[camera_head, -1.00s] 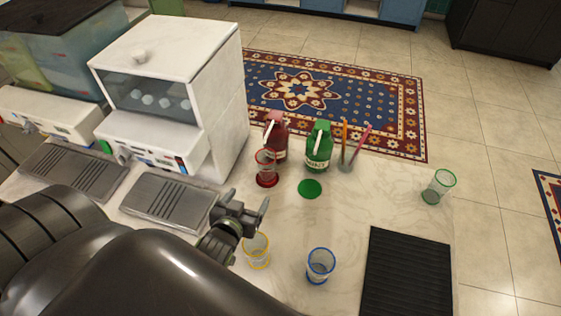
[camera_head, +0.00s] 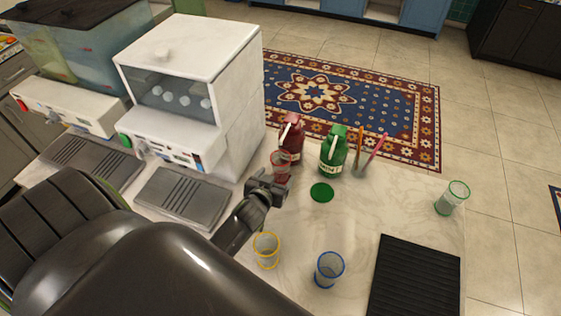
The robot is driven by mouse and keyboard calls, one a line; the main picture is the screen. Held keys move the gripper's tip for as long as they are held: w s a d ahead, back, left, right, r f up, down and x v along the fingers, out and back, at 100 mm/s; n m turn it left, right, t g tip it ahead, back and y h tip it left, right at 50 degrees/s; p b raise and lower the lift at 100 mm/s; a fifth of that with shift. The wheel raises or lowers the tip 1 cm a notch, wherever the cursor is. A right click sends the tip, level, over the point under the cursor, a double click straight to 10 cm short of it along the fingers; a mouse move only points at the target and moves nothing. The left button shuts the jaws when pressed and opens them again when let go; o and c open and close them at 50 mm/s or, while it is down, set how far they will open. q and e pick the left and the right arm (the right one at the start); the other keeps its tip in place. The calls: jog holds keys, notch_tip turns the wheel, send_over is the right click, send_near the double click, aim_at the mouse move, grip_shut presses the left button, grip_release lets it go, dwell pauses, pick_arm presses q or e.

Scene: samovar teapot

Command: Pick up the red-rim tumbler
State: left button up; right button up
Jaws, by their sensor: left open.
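The red-rim tumbler (camera_head: 281,160) is clear glass and stands near the back of the counter, in front of a red bottle. My left gripper (camera_head: 271,182) is open and empty. In the picture it is just below the tumbler and overlaps its lower part, so the tumbler's base is hidden. I cannot tell whether they touch. My right gripper is not in view.
A red bottle (camera_head: 291,140) and a green bottle (camera_head: 333,151) stand behind. A green disc (camera_head: 321,193), yellow-rim tumbler (camera_head: 266,251), blue-rim tumbler (camera_head: 329,268) and green-rim tumbler (camera_head: 453,197) are on the counter. A white dispenser (camera_head: 192,75) stands left; a black mat (camera_head: 415,280) lies right.

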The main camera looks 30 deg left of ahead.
aim_at(278, 174)
pick_arm(q)
jog(key=x, duration=0.5)
jog(key=shift+c, duration=1)
jog(key=c, duration=1)
jog(key=shift+o, duration=0.2)
jog(key=shift+r, duration=0.15)
